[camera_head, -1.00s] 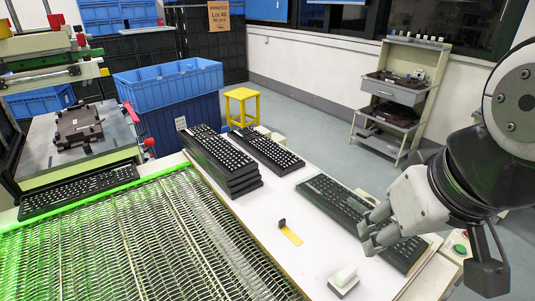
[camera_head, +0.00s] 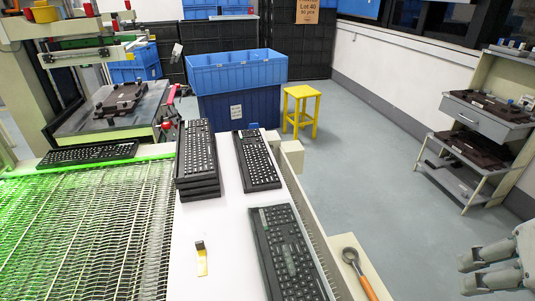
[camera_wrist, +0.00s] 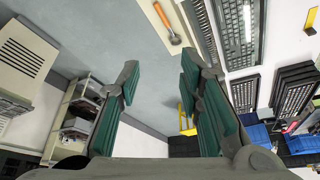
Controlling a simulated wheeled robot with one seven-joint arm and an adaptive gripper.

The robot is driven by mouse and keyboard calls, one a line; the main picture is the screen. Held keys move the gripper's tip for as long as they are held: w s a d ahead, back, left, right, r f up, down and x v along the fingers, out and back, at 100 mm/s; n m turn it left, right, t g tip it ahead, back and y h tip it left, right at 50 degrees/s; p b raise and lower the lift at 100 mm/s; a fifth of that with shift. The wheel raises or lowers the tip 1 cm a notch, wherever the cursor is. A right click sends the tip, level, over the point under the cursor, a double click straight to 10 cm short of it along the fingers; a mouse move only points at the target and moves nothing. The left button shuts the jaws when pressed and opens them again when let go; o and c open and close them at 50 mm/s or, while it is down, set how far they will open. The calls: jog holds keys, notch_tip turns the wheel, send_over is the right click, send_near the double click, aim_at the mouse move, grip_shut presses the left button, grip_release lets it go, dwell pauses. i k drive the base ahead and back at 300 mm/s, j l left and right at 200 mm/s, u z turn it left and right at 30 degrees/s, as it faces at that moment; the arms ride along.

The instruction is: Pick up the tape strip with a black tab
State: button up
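The tape strip (camera_head: 202,262) is a short yellow strip with a black tab at its far end. It lies on the white table (camera_head: 215,232), left of the nearest keyboard, in the head view. It also shows at the upper right edge of the wrist view (camera_wrist: 311,20). My gripper (camera_head: 468,275) is at the lower right edge of the head view, beyond the table's right side and far from the strip. In the wrist view its two green-padded fingers (camera_wrist: 158,80) are wide apart with nothing between them.
A keyboard (camera_head: 287,255) lies right of the strip, with a keyboard stack (camera_head: 197,160) and another keyboard (camera_head: 257,160) behind. A wire conveyor (camera_head: 85,235) runs on the left. An orange-handled tool (camera_head: 358,270) lies at the table's right side. A yellow stool (camera_head: 300,108) stands beyond.

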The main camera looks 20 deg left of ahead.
aim_at(200, 246)
jog(key=l+u, duration=0.1)
jog(key=u, duration=0.3)
jog(key=l+u, duration=0.1)
jog(key=u, duration=0.3)
jog(key=l+u, duration=0.1)
jog(key=u, duration=0.3)
jog(key=j+u, duration=0.15)
jog(key=i+l, duration=0.05)
